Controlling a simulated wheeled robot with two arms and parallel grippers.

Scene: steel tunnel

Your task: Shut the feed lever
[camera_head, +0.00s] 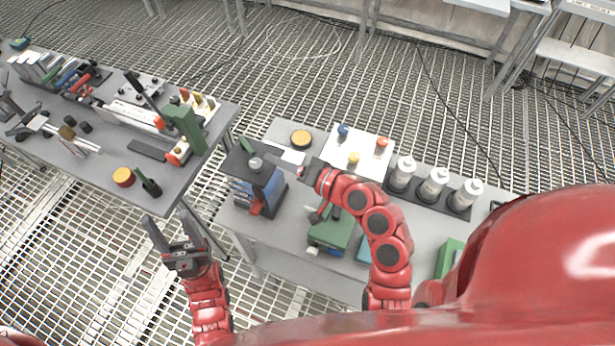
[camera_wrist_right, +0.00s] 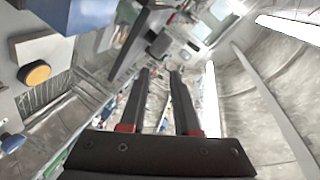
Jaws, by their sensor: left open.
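No label marks the feed lever, so I cannot tell which part it is. My left gripper (camera_head: 177,222) is open and empty, below the left table's front edge.
The left table (camera_head: 110,180) holds a green upright block (camera_head: 185,125), a black lever (camera_head: 143,90) and clamps. The near table also bears an orange button (camera_head: 301,139), a white board (camera_head: 365,143) with knobs, several white bottles (camera_head: 433,186) and a green box (camera_head: 332,236). A gap separates the tables.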

